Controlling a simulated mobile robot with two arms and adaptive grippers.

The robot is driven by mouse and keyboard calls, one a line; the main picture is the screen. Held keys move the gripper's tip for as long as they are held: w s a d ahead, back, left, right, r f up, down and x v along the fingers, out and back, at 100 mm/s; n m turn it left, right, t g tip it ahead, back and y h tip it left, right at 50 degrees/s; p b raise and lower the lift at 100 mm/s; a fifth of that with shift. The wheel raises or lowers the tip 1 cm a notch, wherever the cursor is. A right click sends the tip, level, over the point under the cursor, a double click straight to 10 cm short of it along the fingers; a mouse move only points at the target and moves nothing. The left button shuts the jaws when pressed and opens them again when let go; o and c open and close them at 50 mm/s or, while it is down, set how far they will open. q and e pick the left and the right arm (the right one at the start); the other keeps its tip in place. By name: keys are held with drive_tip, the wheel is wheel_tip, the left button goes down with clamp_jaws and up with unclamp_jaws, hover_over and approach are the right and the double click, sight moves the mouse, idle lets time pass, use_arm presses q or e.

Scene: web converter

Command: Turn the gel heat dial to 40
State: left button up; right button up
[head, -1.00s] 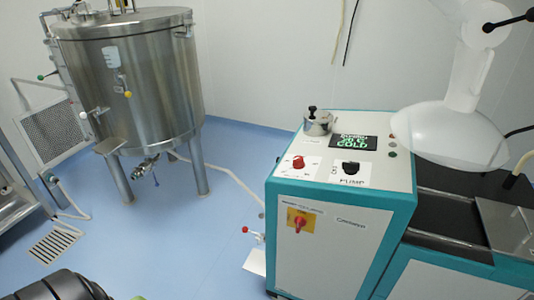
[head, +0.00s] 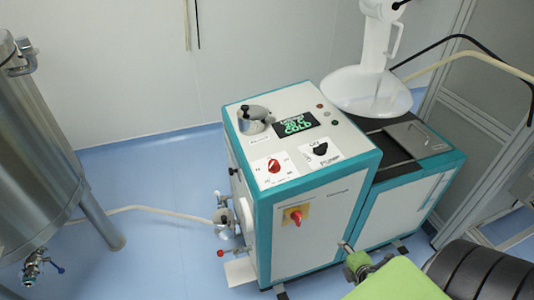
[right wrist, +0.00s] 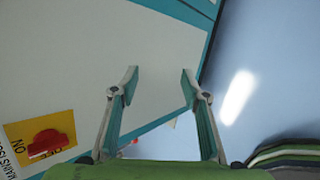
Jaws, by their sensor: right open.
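The gel heat dial is a red knob (head: 273,166) on a white scale label on the machine's top panel. The scale is too small to read. The green-lit display (head: 298,122) behind it shows "COLD". My right gripper (right wrist: 158,80) is open and empty in the right wrist view. Its two fingers stand apart in front of the machine's pale front panel (right wrist: 90,50). In the head view my right gripper (head: 347,248) is low at the front right of the machine, below and apart from the dial. My left gripper is not in view.
A black pump knob (head: 320,149) and a metal lidded pot (head: 253,119) share the top panel. A red switch on a yellow plate (head: 296,215) is on the front; it also shows in the right wrist view (right wrist: 47,143). A white hopper (head: 366,92) stands behind right. Blue floor (head: 150,250) is open at left.

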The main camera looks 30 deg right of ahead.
drive_tip(key=w+a+r+n+t+y+p, duration=0.1)
drive_tip(key=w+a+r+n+t+p, duration=0.3)
drive_tip(key=r, duration=0.7)
drive_tip(key=w+a+r+n+t+y+b, duration=0.1)
drive_tip(key=w+r+n, duration=0.4)
drive_tip(key=r, duration=0.7)
drive_tip(key=w+a+r+n+t+y+p, duration=0.25)
drive_tip(key=w+r+n, duration=0.25)
drive_tip(key=r, duration=0.6)
drive_tip(key=n+g+y, duration=0.3)
drive_tip(key=n, duration=0.8)
approach(278, 165)
drive_tip(key=shift+t+x, duration=0.25)
drive_tip(key=shift+x, duration=0.6)
drive_tip(key=shift+w+a+f+p, duration=0.1)
drive_tip(key=shift+w+f+p, duration=0.2)
drive_tip(key=shift+w, duration=0.25)
drive_tip(key=p+x, duration=0.1)
drive_tip(key=x, duration=0.6)
drive_tip(key=shift+a+f, duration=0.1)
drive_tip(key=shift+x, duration=0.85)
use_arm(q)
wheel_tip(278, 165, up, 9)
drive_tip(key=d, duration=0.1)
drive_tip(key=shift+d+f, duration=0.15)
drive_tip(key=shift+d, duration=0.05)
